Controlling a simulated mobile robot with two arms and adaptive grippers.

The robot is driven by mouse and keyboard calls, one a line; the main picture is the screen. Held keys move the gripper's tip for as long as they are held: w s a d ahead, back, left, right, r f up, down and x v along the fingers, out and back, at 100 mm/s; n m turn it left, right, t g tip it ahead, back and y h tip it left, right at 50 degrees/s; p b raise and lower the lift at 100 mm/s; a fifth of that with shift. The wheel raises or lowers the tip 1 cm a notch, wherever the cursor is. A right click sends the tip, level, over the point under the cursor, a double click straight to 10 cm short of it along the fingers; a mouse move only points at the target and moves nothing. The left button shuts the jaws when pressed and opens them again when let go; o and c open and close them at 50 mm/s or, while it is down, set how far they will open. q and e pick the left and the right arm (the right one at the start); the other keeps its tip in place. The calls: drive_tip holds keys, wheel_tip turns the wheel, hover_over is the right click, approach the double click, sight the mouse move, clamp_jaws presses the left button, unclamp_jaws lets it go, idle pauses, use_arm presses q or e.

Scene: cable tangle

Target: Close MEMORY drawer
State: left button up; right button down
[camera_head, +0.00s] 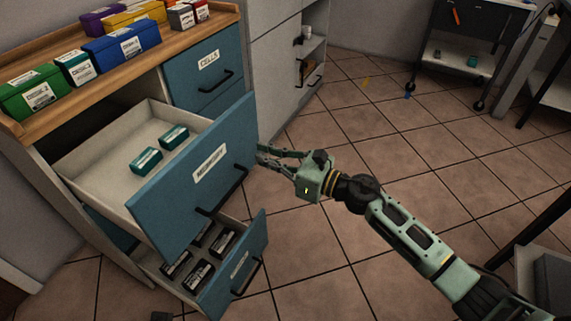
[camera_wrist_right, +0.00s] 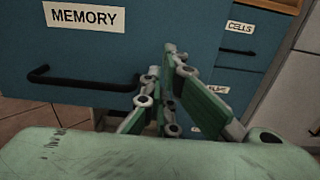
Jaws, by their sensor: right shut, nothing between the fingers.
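The MEMORY drawer (camera_head: 216,150) is pulled far out, with a blue front, a white label and a dark bar handle (camera_head: 222,192). Two small teal boxes (camera_head: 146,160) lie inside it. In the right wrist view, the MEMORY label (camera_wrist_right: 84,16) and the handle (camera_wrist_right: 85,78) show at the left. My right gripper (camera_head: 262,152) is shut and empty, at the right end of the drawer front, right of the handle. Its fingers (camera_wrist_right: 172,100) also show in the wrist view. I cannot tell whether they touch the front. My left gripper is out of view.
A lower drawer (camera_head: 235,270) is also open, with several dark boxes in it. The CELLS drawer (camera_head: 207,68) is closed. Coloured boxes (camera_head: 120,45) stand on the wooden top. The tiled floor (camera_head: 400,150) to the right is mostly clear; a cart (camera_head: 470,60) stands at the back.

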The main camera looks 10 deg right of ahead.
sight(241, 149)
drive_tip(key=x, duration=0.4)
drive_tip(key=shift+w+a, duration=0.1)
drive_tip(key=shift+a, duration=0.05)
